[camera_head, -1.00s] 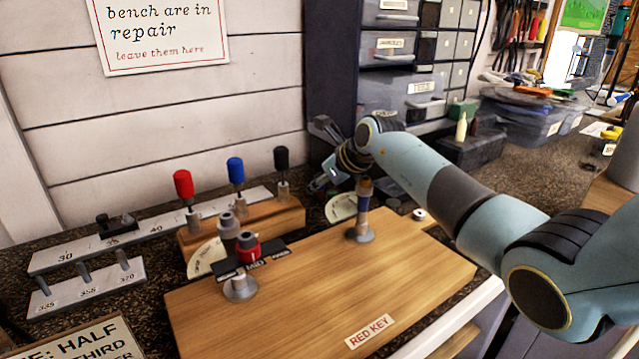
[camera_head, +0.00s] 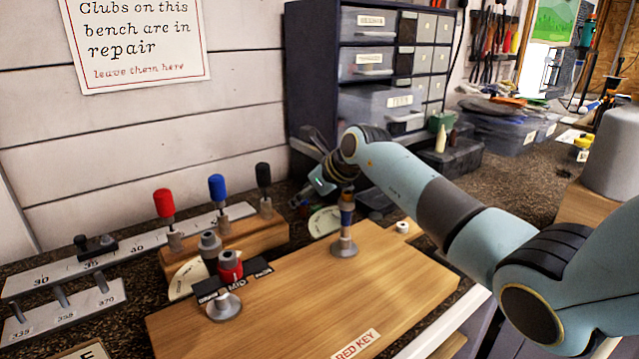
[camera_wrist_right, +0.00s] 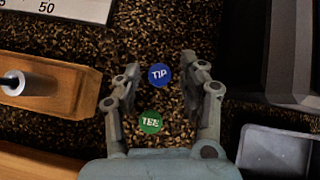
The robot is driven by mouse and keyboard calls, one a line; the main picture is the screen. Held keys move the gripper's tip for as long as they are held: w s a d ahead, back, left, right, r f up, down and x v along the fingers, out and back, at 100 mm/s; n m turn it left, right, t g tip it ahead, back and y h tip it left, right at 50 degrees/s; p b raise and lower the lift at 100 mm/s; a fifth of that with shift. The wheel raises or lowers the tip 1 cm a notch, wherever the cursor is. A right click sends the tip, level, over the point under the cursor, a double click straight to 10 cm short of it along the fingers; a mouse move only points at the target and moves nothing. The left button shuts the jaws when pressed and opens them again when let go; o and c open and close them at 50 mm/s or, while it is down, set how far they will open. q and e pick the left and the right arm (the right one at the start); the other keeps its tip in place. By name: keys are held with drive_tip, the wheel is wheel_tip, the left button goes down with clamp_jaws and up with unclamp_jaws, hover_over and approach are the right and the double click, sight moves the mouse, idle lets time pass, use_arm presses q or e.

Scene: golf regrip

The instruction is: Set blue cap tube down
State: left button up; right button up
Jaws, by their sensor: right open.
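A blue-capped tube (camera_head: 217,187) stands upright in a wooden block (camera_head: 240,237), between a red-capped one (camera_head: 164,203) and a black-capped one (camera_head: 264,177). My right gripper (camera_wrist_right: 162,76) is open and empty in the right wrist view. Its fingers point at the speckled bench, on either side of a blue disc marked TIP (camera_wrist_right: 160,75). A green disc marked TEE (camera_wrist_right: 151,122) lies closer to the palm. In the head view the right gripper (camera_head: 318,165) is right of the block, partly hidden behind its own wrist. My left gripper is not in view.
A wooden board (camera_head: 300,300) carries a post with a blue band (camera_head: 346,215) near my right wrist and a red-collared fitting (camera_head: 230,268). A number scale (camera_head: 70,268) lies left. A dark drawer cabinet (camera_head: 310,80) stands behind the gripper. The board's middle is clear.

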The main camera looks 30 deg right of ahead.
drive_tip(key=v, duration=1)
drive_tip(key=shift+s+r, duration=0.15)
drive_tip(key=shift+s, duration=0.1)
